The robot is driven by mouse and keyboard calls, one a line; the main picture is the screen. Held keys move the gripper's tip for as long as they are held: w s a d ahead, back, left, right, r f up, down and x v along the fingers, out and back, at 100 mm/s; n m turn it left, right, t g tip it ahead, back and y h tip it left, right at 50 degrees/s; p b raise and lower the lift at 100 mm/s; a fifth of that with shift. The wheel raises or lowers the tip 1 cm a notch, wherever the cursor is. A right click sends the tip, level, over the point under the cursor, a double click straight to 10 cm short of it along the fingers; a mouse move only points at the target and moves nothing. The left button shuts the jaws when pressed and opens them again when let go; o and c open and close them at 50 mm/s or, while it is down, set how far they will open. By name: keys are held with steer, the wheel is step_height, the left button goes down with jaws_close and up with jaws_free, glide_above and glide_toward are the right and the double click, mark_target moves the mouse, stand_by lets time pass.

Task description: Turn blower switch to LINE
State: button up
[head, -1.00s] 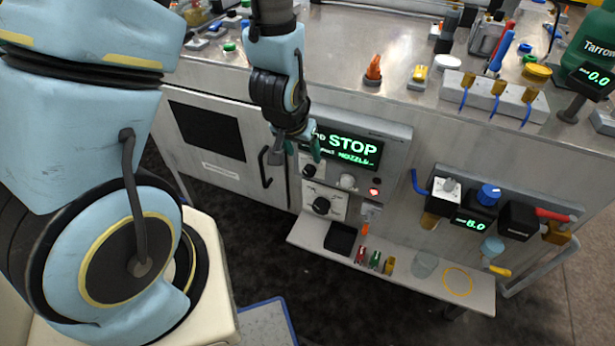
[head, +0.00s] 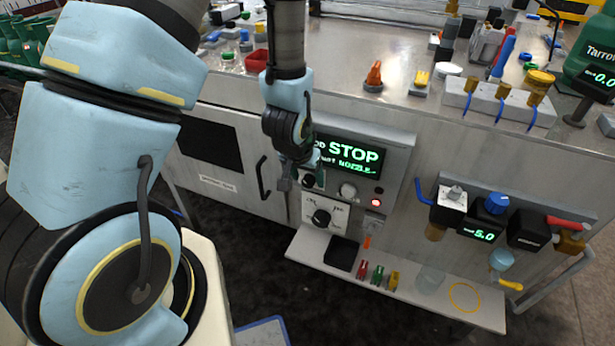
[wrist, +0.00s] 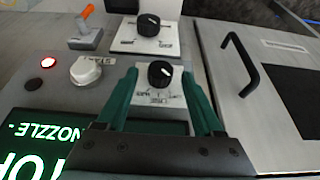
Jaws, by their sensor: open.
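Two black rotary knobs on white plates are on the front control panel. In the wrist view the nearer knob (wrist: 160,74) appears between my fingertips, and the farther knob (wrist: 148,25) is beyond it. In the head view the upper knob (head: 308,181) is partly behind my gripper, and the lower knob (head: 320,217) is clear. The plate lettering is too small to read surely, so I cannot tell which knob is marked blower. My gripper (wrist: 159,76) is open, with green fingers on either side of the nearer knob in the picture. Contact is not visible.
A display (head: 350,153) reading STOP is beside my gripper. A white round knob (wrist: 86,70), a lit red light (wrist: 48,62) and an orange-handled toggle (wrist: 86,25) are on the panel. A cabinet handle (head: 262,178) is left of my gripper. A shelf (head: 400,297) juts out below.

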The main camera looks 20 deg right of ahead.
steer(key=shift+w+d+f, duration=0.1)
steer(key=shift+f, duration=0.3)
jaws_close()
stand_by(0.4)
